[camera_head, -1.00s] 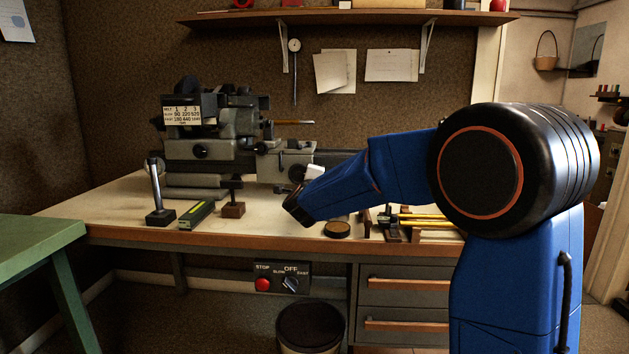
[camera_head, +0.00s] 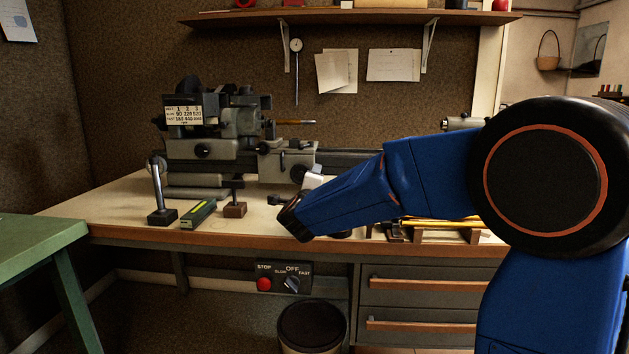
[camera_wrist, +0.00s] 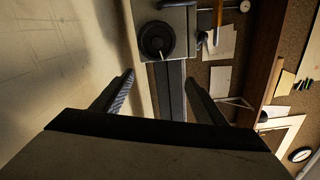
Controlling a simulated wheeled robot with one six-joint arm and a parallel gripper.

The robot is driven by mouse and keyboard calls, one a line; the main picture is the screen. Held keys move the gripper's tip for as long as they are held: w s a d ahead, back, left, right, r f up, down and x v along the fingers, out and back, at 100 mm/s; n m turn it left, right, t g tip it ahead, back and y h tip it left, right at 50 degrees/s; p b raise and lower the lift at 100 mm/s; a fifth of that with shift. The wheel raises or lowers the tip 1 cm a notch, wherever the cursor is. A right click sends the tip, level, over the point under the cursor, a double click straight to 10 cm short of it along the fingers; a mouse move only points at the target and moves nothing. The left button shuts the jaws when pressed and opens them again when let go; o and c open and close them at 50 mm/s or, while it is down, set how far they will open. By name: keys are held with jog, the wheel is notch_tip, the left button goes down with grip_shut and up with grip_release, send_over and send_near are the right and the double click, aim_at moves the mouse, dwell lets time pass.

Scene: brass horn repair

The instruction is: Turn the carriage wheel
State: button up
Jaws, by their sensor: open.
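The carriage wheel (camera_wrist: 156,40) is a round black handwheel with a small pale handle, on the grey lathe carriage. It shows near the top middle of the wrist view. In the head view it appears as a small dark disc (camera_head: 299,174) low on the carriage (camera_head: 285,160), close to the end of my arm. My gripper (camera_wrist: 159,78) is open and empty in the wrist view. The wheel lies ahead of the fingertips and looks apart from them. My fingers cannot be made out in the head view.
The lathe headstock (camera_head: 205,110) stands left of the carriage on the workbench (camera_head: 115,208). A post on a black base (camera_head: 161,216), a green-grey block (camera_head: 198,213) and a small brown block (camera_head: 235,209) stand at the front. A control panel (camera_head: 284,277) is under the bench edge.

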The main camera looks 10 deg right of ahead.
jog(key=v, duration=1.1)
